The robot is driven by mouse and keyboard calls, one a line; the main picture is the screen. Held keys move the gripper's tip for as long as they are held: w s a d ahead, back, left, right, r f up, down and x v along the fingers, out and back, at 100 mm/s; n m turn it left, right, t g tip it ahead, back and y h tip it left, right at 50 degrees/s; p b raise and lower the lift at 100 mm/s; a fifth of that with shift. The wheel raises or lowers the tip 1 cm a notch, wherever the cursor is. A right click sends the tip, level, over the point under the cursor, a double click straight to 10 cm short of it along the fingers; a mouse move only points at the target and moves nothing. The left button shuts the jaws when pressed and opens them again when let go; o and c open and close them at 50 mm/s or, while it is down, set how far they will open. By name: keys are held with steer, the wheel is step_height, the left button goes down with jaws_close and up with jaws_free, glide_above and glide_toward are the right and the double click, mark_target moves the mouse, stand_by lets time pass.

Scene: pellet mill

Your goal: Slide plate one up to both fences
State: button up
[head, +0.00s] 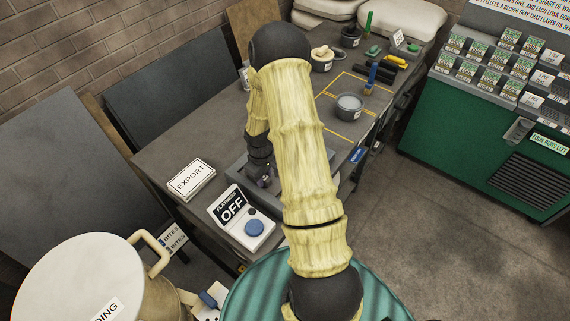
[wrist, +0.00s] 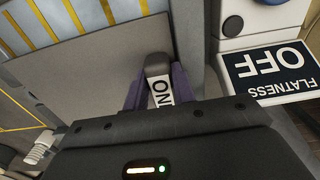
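Plate one shows a dark grey block-like grip with a white label reading "ON", the rest of the label hidden (wrist: 158,83). My gripper (wrist: 160,97) has its two purplish fingers close on either side of this grip, apparently touching it. A broad grey flat surface (wrist: 85,70) lies beyond the fingers; I cannot tell whether it is the plate or its bed. In the head view my arm covers much of the work spot, and my gripper (head: 262,172) shows small beside a grey bed (head: 237,172). I cannot clearly make out the two fences or any gap to them.
A flatness box reading OFF (head: 241,217) with a blue button stands close by; it also shows in the wrist view (wrist: 268,68). A stack of EXPORT cards (head: 191,179) lies left on the bench. A grey pot (head: 349,106) and a brush (head: 370,80) stand farther back.

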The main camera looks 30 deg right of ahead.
steer(key=shift+w+a+r, duration=0.15)
steer(key=shift+w+a, duration=0.1)
steer(key=shift+a, duration=0.4)
steer(key=shift+w+r+p, duration=0.3)
steer(key=shift+r+p, duration=0.35)
steer(key=shift+p, duration=0.1)
steer(key=o, duration=0.6)
steer(key=shift+s+a+r, duration=0.1)
steer(key=shift+r, duration=0.25)
steer(key=shift+o, duration=1)
steer(key=shift+s+a+r+p, duration=0.15)
steer(key=shift+a+r+p, duration=0.05)
steer(key=shift+r+p, duration=0.15)
steer(key=shift+d+r+p, duration=0.4)
steer(key=shift+r+p, duration=0.1)
steer(key=shift+s+a+r+p, duration=0.1)
steer(key=shift+a+r+p, duration=0.05)
steer(key=shift+r+p, duration=1.4)
steer(key=shift+r, duration=0.45)
